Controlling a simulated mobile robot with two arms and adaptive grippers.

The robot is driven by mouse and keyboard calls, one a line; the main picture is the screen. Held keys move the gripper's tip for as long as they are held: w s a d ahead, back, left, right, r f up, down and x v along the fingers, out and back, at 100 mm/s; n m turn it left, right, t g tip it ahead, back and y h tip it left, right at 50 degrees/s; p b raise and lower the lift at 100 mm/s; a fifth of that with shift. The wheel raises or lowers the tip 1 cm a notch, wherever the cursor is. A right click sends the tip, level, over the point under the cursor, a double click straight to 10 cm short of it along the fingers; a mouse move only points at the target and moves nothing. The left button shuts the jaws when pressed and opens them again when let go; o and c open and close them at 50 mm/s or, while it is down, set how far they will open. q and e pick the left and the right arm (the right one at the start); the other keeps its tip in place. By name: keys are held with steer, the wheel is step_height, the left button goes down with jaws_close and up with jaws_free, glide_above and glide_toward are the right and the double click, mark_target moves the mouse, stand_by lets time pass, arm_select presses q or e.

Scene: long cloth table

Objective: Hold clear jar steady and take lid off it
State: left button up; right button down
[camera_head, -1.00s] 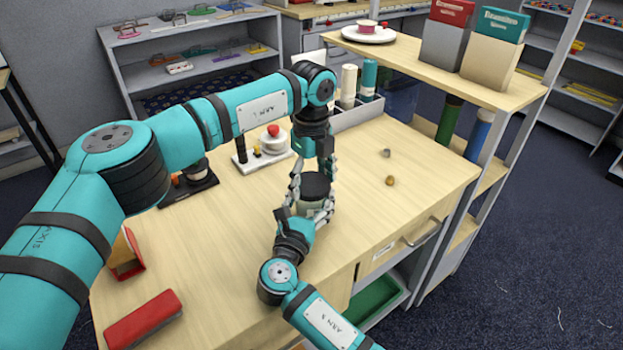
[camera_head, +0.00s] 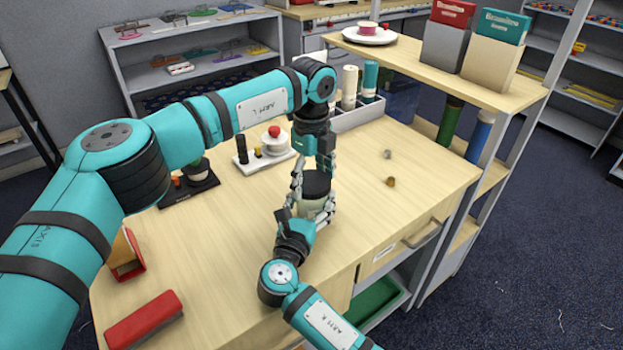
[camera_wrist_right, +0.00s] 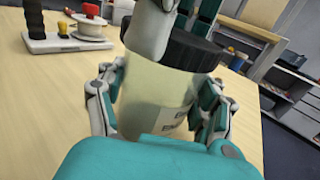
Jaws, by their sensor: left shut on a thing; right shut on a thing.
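The clear jar (camera_head: 308,208) stands upright near the middle of the table, with pale contents and a white label that show in the right wrist view (camera_wrist_right: 155,95). Its black lid (camera_head: 316,184) sits on top and also shows in the right wrist view (camera_wrist_right: 185,47). My left gripper (camera_head: 314,178) comes down from above and is shut on the lid. One of its fingers crosses the lid's near side in the wrist view. My right gripper (camera_wrist_right: 158,105) is shut around the jar's body, one finger on each side. Whether the lid has loosened, I cannot tell.
Two small knobs (camera_head: 391,182) lie right of the jar. A white tray with a red-topped spool (camera_head: 275,145) and a black stand (camera_head: 190,185) are behind left. A red case (camera_head: 145,320) lies front left. A shelf (camera_head: 430,72) borders the right.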

mark_target(312, 181)
arm_select(q)
steer(key=shift+r, duration=0.75)
steer(key=shift+r, duration=2.05)
arm_select(e)
steer(key=shift+c, duration=0.4)
jaws_free()
steer(key=shift+s, duration=0.15)
